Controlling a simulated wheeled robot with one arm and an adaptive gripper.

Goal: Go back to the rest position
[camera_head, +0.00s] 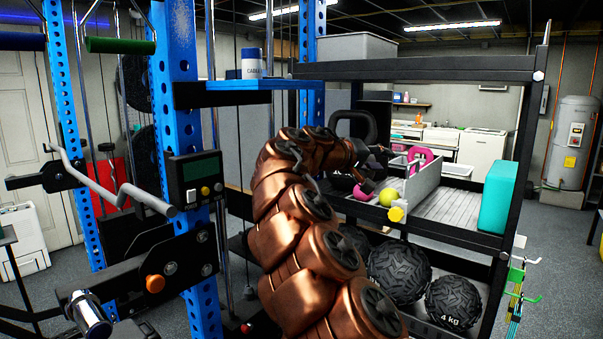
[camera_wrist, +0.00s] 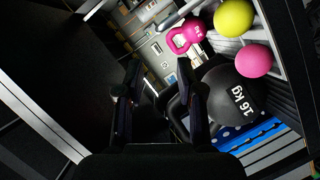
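My gripper (camera_head: 376,163) is at the end of my copper-coloured arm, over the upper shelf of the rack. In the wrist view my gripper (camera_wrist: 158,88) has its two dark fingers apart, with nothing seen held between them. A black 16 kg kettlebell (camera_wrist: 228,98) lies beyond the right finger, which partly hides its handle; I cannot tell whether they touch. A pink ball (camera_wrist: 257,60), a yellow ball (camera_wrist: 234,17) and a pink kettlebell (camera_wrist: 187,36) lie near it. The head view also shows the yellow ball (camera_head: 388,197) and the pink ball (camera_head: 362,191).
The dark rack (camera_head: 432,229) has a grey divider (camera_head: 424,182) and a teal block (camera_head: 497,196) on its shelf. Black medicine balls (camera_head: 453,301) sit below. A blue power rack (camera_head: 178,100) with a silver bar (camera_head: 105,186) stands left. Open floor shows at right.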

